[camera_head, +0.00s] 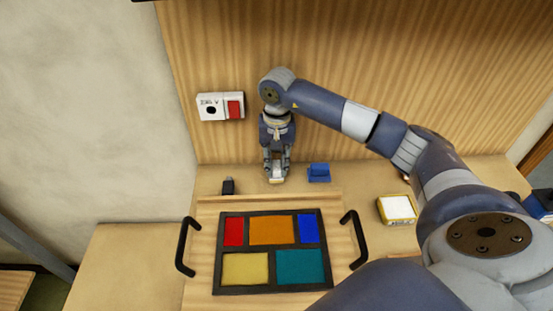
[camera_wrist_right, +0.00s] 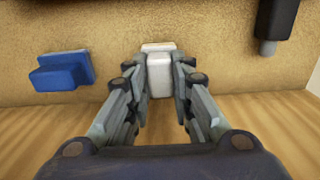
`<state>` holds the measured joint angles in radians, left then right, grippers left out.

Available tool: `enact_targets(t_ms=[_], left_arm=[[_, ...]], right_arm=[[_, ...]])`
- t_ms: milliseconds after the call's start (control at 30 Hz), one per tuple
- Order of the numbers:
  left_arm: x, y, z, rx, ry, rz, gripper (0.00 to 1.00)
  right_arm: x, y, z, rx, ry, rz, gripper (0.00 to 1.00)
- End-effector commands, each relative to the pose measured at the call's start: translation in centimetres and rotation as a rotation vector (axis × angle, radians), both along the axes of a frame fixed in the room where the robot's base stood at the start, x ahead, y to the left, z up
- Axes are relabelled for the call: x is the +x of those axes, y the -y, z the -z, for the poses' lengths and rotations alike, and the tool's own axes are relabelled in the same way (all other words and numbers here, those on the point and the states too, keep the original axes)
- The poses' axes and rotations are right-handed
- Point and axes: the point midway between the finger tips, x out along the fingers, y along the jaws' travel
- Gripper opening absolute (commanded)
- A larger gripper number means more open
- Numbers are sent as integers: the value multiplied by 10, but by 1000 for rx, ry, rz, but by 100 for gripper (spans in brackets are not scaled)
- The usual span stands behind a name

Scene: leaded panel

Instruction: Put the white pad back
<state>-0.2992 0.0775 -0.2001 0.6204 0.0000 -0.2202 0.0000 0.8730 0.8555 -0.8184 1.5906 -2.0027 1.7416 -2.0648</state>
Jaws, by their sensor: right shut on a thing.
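A small white block (camera_head: 277,179), which looks like the white pad, is between the fingers of my right gripper (camera_head: 277,170). The gripper is shut on it, low over the back of the wooden bench. In the right wrist view the white pad (camera_wrist_right: 160,78) sits between the two fingertips (camera_wrist_right: 160,85), with a tan edge at its far end. I cannot tell whether it touches the bench. My left gripper is not in view.
A blue block (camera_head: 318,173) stands just right of the gripper, and a small black item (camera_head: 228,186) to its left. In front lies the coloured leaded panel (camera_head: 272,252) on a board with black handles (camera_head: 187,247). A yellow-edged white box (camera_head: 397,209) lies at right. A red-and-white wall unit (camera_head: 221,106) hangs behind.

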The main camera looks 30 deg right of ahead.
Motion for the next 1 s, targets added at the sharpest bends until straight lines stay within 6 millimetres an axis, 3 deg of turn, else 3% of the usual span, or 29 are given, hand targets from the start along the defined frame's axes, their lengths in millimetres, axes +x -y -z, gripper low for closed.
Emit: enact_targets(t_ms=[367,400,467,833,900,1000], left_arm=[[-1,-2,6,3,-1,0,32],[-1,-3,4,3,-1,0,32],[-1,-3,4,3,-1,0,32],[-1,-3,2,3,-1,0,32],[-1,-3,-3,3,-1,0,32],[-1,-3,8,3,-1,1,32]], right_arm=[[0,0,6,0,0,-1,0],[0,0,4,0,0,-1,28],[0,0,4,1,-1,-1,41],[0,0,2,1,-1,0,41],[0,0,-2,1,-1,0,41],[2,1,-13,-1,5,-1,41]])
